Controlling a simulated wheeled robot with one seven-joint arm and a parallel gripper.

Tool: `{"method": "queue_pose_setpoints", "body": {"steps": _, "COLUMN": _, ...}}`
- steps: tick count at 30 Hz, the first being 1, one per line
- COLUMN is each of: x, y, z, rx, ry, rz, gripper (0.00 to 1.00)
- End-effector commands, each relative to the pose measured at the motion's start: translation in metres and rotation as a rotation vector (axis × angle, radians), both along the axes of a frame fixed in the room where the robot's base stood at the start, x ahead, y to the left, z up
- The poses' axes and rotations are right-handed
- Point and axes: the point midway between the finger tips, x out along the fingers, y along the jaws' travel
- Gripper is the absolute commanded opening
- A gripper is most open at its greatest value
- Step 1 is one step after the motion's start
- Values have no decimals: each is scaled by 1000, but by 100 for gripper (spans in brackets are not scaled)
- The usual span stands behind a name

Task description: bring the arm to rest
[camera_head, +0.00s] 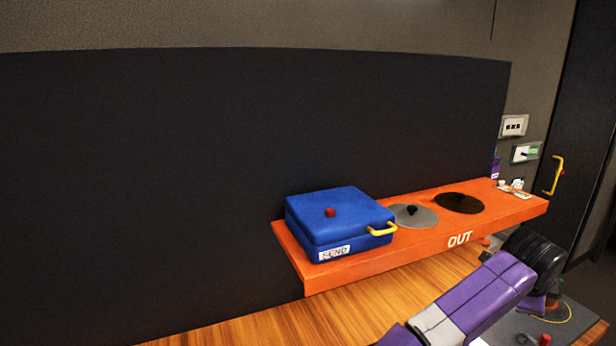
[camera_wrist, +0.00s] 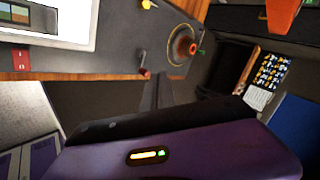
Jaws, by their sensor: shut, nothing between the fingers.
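My purple and grey arm (camera_head: 487,292) reaches in from the lower right of the head view, below the front edge of the orange shelf. Its black joint (camera_head: 535,250) is near the shelf's right end. I cannot make out the fingers in the head view. In the wrist view my gripper (camera_wrist: 157,82) shows as two thin dark fingers close together, shut and empty. Behind them, apart as far as I can tell, is a grey panel with a red round control (camera_wrist: 193,47) and a small red-tipped lever (camera_wrist: 144,73).
The orange shelf (camera_head: 350,274) marked OUT carries a blue SEND box (camera_head: 345,215) with a yellow handle, a grey disc (camera_head: 425,219) and a dark round opening (camera_head: 458,204). A wooden counter (camera_head: 270,325) lies below. A dark door with a yellow handle (camera_head: 557,175) stands at right.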

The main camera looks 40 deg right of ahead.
Motion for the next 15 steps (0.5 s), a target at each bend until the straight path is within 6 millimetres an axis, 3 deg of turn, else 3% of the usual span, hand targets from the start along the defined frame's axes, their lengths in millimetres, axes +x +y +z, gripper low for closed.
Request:
{"method": "queue_pose_setpoints", "body": {"steps": 3, "x": -7, "y": -30, "z": 46, "rx": -256, "ry": 160, "rz": 122, "gripper": 0}}
{"method": "queue_pose_setpoints", "body": {"steps": 7, "x": 1, "y": -42, "z": 100, "rx": -528, "ry": 343, "rz": 260, "gripper": 0}}
{"method": "queue_pose_setpoints", "body": {"steps": 11, "x": 25, "y": -32, "z": 145, "rx": -778, "ry": 516, "rz": 398, "gripper": 0}}
{"method": "queue_pose_setpoints", "body": {"steps": 15, "x": 58, "y": 0, "z": 174, "rx": -1017, "ry": 672, "rz": 543, "gripper": 0}}
